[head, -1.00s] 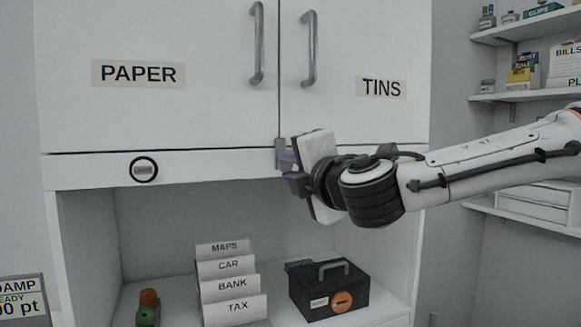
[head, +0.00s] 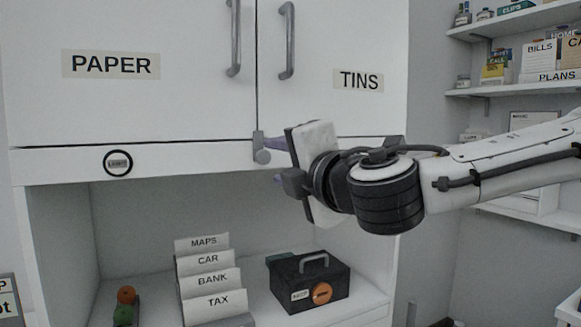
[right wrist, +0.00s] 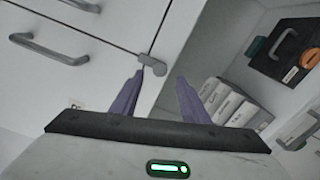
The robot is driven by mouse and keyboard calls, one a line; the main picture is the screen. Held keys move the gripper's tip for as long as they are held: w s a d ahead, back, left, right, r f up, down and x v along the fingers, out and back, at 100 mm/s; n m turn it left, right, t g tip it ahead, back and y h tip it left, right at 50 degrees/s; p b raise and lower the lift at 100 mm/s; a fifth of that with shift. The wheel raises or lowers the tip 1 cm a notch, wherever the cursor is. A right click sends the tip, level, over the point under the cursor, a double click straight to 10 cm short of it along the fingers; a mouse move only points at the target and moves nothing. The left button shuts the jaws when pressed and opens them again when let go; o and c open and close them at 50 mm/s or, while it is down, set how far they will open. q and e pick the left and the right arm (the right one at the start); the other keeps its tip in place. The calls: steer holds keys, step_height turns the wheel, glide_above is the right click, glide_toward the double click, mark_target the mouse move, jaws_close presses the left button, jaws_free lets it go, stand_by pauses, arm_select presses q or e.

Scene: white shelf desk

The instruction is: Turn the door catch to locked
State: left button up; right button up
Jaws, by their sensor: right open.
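The door catch (head: 261,148) is a small grey piece at the foot of the seam between the two white doors. It reaches down over the rail below, with a rounded knob at its lower end. It also shows in the right wrist view (right wrist: 151,60), just beyond the fingertips. My right gripper (head: 278,164) is just right of and below the catch, pointing left. Its purple fingers are apart and empty in the right wrist view (right wrist: 160,78). I see no clear contact with the catch. My left gripper is out of view.
Doors labelled PAPER (head: 110,65) and TINS (head: 358,80) have vertical handles above. A round emblem (head: 118,162) is on the rail. Below, the open bay holds a card file (head: 212,280) and a black box (head: 308,283). Wall shelves stand at right.

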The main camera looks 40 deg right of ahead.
steer(key=shift+v, duration=2.25)
steer(key=w+d+f+m+g+y+p, duration=0.1)
steer(key=w+d+f+m+g+y, duration=0.15)
steer(key=f, duration=1.05)
steer(key=w+d+f+m+g+y, duration=0.1)
steer(key=w+d+f+m+g, duration=0.2)
steer(key=f, duration=1)
step_height(320, 180, down, 11)
steer(key=s+a+m, duration=0.1)
steer(key=s+m, duration=0.1)
steer(key=m, duration=0.1)
steer(key=s+a+f+m+g+y+p, duration=0.1)
steer(key=s+a+f+m, duration=0.15)
steer(key=f, duration=0.35)
steer(key=s+a+f+m+g+y, duration=0.1)
steer(key=s+a+f, duration=0.3)
steer(key=f, duration=0.3)
steer(key=s+a+f+m+p, duration=0.1)
steer(key=s+a+f, duration=0.25)
steer(key=f, duration=0.25)
steer(key=s+a+f+m+g+y, duration=0.1)
steer(key=s+a+f+m, duration=0.2)
steer(key=s+a+f, duration=0.4)
steer(key=s+a, duration=0.3)
steer(key=a, duration=0.1)
steer(key=shift+a+f, duration=0.2)
steer(key=shift+a, duration=0.15)
steer(key=shift+g, duration=0.25)
